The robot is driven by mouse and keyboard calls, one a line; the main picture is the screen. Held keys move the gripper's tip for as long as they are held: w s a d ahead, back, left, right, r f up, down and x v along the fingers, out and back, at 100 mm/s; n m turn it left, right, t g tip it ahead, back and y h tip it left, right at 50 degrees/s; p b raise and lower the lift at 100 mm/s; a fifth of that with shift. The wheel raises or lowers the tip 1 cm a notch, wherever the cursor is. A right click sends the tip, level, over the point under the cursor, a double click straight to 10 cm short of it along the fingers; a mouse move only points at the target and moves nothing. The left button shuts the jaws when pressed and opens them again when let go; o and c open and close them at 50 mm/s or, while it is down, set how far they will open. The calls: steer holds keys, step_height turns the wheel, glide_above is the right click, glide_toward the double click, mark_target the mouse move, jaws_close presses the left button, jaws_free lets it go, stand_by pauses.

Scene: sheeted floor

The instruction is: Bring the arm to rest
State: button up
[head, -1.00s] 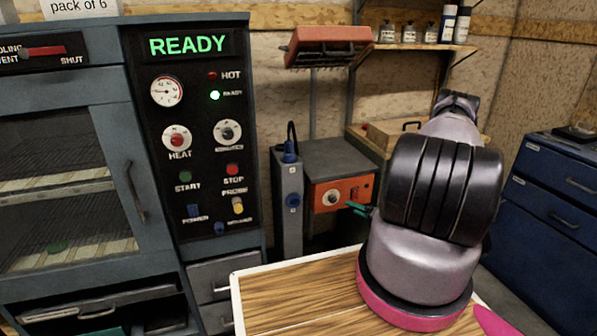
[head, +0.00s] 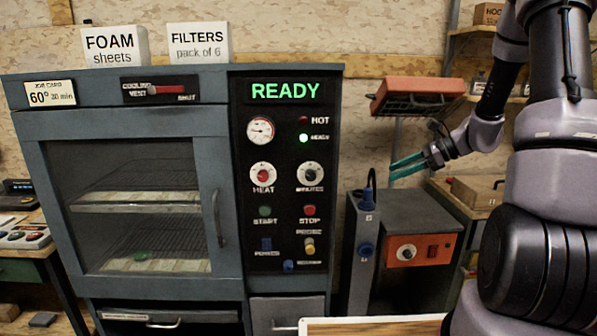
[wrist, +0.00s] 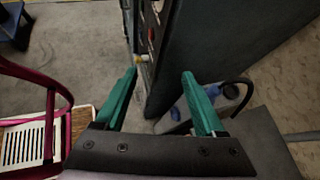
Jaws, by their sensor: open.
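My arm (head: 560,170) rises at the right of the head view and bends down on its left side to my gripper (head: 406,166). The gripper points left, with its teal fingers in front of the wall, above the grey bench unit and right of the oven cabinet. In the wrist view, my gripper (wrist: 160,75) has its two teal fingers wide apart with nothing between them. The fingers look clear of the cabinet side (wrist: 230,45), though the exact gap cannot be told.
The oven cabinet (head: 50,150) reads READY, its door shut. A grey post (head: 362,262) with a blue plug and cable stands beside the bench unit (head: 418,212) with an orange panel. A red-orange lamp-like unit (head: 418,90) hangs above. A wooden board (head: 370,327) shows at the bottom.

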steer(key=s+a+r+n+t+h, duration=0.1)
steer(key=s+r+n+h, duration=0.3)
steer(key=s+r+n, duration=0.4)
steer(key=s+a+r+n+t+h, duration=0.2)
steer(key=s+r+n, duration=0.6)
steer(key=s+r, duration=0.4)
steer(key=s+a+h, duration=0.1)
steer(key=s+h, duration=0.1)
steer(key=s, duration=0.2)
steer(key=shift+s+r+n+h, duration=0.15)
steer(key=shift+s+n+h, duration=0.15)
steer(key=shift+n+h, duration=0.1)
